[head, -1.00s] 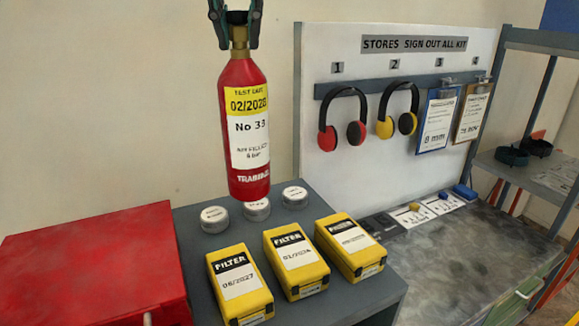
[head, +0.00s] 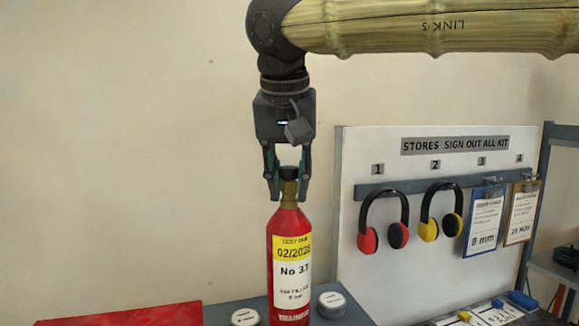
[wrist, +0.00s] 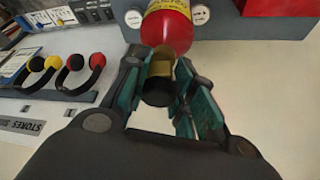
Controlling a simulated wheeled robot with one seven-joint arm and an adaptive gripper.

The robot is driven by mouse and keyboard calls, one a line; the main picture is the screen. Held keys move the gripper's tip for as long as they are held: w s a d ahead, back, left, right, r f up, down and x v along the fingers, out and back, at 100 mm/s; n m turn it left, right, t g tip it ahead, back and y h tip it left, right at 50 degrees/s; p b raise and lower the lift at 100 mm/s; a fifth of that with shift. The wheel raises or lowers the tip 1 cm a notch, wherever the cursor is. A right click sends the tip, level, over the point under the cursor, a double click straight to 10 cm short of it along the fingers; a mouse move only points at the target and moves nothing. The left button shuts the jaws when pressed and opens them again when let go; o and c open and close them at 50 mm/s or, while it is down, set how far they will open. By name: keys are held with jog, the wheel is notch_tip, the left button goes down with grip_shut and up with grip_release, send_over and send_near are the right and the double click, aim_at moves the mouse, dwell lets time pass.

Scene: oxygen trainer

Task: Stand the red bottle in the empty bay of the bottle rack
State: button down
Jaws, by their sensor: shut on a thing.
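The red bottle (head: 290,265) hangs upright in the head view, with a yellow and white label reading No 33. My gripper (head: 288,190) is above it, with its fingers closed on either side of the brass neck. The bottle's base is cut off by the bottom of the head view. I see no bottle rack or empty bay in either current view.
White-lidded round tins (head: 331,302) stand on a grey surface near the bottle. A red box (head: 150,316) is at lower left. A board with red ear defenders (head: 383,222), yellow ear defenders (head: 440,212) and clipboards (head: 484,222) stands at right. The wall at left is bare.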

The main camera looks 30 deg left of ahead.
aim_at(289, 255)
jog(key=shift+f+p, duration=0.3)
jog(key=shift+f, duration=1.65)
jog(key=c, duration=1.6)
grip_release()
jog(key=shift+f, duration=0.2)
jog(key=o, duration=0.4)
jog(key=shift+r, duration=0.1)
